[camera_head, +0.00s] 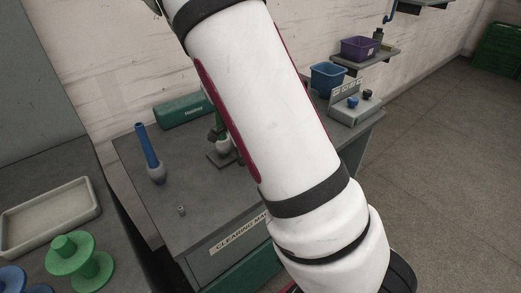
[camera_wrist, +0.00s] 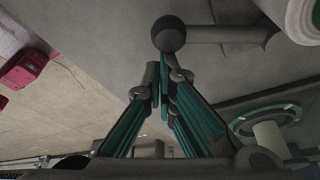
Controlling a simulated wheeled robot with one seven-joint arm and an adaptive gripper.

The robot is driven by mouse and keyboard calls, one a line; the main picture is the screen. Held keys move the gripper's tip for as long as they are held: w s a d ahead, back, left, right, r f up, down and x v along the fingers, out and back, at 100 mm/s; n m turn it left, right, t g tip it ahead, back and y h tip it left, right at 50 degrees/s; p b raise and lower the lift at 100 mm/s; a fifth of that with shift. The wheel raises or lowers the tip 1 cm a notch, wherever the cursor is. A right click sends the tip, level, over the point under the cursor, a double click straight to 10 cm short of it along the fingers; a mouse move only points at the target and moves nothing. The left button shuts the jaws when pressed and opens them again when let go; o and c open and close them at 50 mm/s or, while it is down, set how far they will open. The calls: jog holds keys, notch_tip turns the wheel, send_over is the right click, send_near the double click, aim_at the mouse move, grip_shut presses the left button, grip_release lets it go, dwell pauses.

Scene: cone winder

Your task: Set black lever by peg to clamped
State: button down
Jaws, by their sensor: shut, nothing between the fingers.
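In the wrist view a black ball knob (camera_wrist: 169,33) sits at the left end of a short grey rod (camera_wrist: 225,35); this looks like the black lever. My gripper (camera_wrist: 163,68) has teal-lined fingers that meet just below the knob. It is shut and holds nothing. Its tips are very close to the knob; I cannot tell if they touch. The peg is not clearly identifiable. In the head view my arm fills the middle and hides the gripper and the lever.
In the head view a grey bench holds a blue tube (camera_head: 147,147), a green case (camera_head: 184,110) and a small metal part (camera_head: 181,211). A tray (camera_head: 82,190) and green spool (camera_head: 90,262) are at left. Blue (camera_head: 327,78) and purple (camera_head: 360,48) bins stand behind. Open floor lies right.

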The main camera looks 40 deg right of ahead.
jog(key=shift+w+a+m+g+p, duration=0.15)
jog(key=shift+a+m+g+p, duration=0.15)
jog(key=shift+a+m+p, duration=0.45)
jog(key=shift+a+m, duration=0.15)
jog(key=shift+m, duration=0.1)
